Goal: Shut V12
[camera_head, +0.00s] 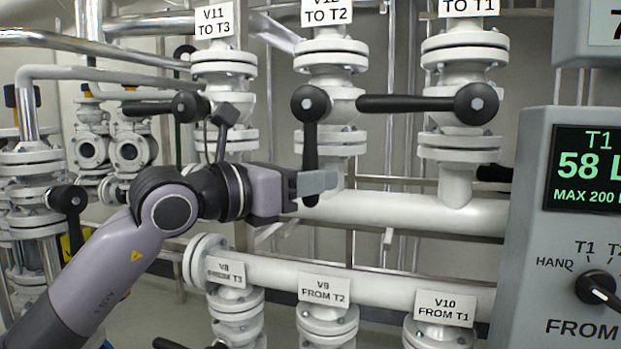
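V12 (330,75) is the middle white flanged valve in the upper row, under a partly cut-off label (327,12) ending "TO T2". Its black lever (310,140) hangs straight down from the hub, in line with the vertical pipe. My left gripper (318,183) reaches in from the left at the lever's lower end. A pale finger crosses in front of the lever, whose tip shows just below it. The other finger is hidden, so I cannot tell whether the gripper is closed on the lever. My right gripper is not in view.
V11 (213,70) to the left and the "TO T1" valve (465,60) to the right have levers lying horizontal, pointing left. A lower pipe carries V8, V9 (325,290) and V10 (440,308). A grey control panel (530,200) showing T1 stands at the right.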

